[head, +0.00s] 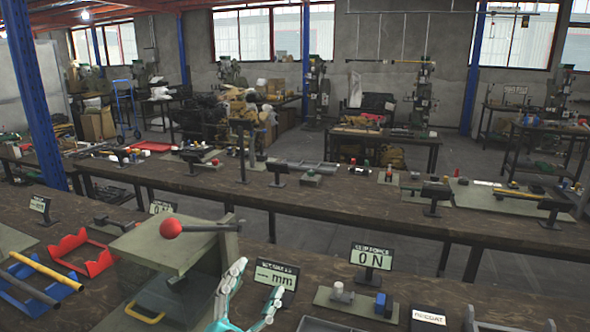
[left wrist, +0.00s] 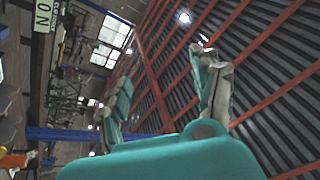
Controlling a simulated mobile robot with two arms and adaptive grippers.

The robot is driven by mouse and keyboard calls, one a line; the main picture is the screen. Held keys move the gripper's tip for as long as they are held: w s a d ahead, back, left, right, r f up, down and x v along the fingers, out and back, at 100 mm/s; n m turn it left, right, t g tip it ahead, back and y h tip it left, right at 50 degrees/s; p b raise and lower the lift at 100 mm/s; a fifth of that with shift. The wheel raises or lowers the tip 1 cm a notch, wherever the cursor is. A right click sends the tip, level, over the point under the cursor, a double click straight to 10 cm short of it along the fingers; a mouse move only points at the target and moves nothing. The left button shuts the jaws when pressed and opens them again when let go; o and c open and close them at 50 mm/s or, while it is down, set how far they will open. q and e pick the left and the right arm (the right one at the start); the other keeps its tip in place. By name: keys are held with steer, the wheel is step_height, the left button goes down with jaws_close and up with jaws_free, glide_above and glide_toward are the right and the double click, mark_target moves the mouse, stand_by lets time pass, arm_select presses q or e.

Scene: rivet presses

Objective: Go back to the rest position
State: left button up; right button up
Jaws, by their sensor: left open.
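My left gripper (head: 259,278) is in the head view at the bottom, teal with pale fingertips pointing up. It is open and empty. It stands beside the press with the red ball lever (head: 170,229), in front of the "mm" sign (head: 276,279). In the left wrist view, the two fingers of the left gripper (left wrist: 160,80) are spread with nothing between them, against the roof.
The slip force sign (head: 371,257) reads 0 N. A red rack (head: 85,250) and yellow-and-black rods (head: 35,285) lie at the left. A grey-green plate (head: 355,304) with small parts lies right of the gripper. A long second bench (head: 330,205) runs behind.

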arm_select(q)
steer(key=s+a+f+n+g+y, duration=0.25)
steer(key=a+f+n+y, duration=0.2)
steer(key=f, duration=0.35)
steer(key=s+a+f+n+g+y, duration=0.2)
steer(key=a+f+n+g+y, duration=0.3)
steer(key=f, duration=0.4)
steer(key=s+a+f+n+g+h, duration=0.1)
steer(key=s+a+f+g, duration=0.1)
steer(key=s+f+g, duration=0.65)
steer(key=s+a+f+g, duration=0.15)
steer(key=s+f, duration=0.45)
steer(key=s, duration=0.7)
step_height(320, 180, down, 28)
steer(key=s+r, duration=0.1)
steer(key=s, duration=0.1)
steer(key=s+a+f+g, duration=0.1)
steer(key=s+a+f, duration=0.1)
steer(key=s+f, duration=0.5)
steer(key=s+a+f+g, duration=0.1)
steer(key=s+f, duration=0.6)
steer(key=s, duration=0.1)
steer(key=shift+s+a+f, duration=0.3)
steer(key=shift+a+f, duration=0.05)
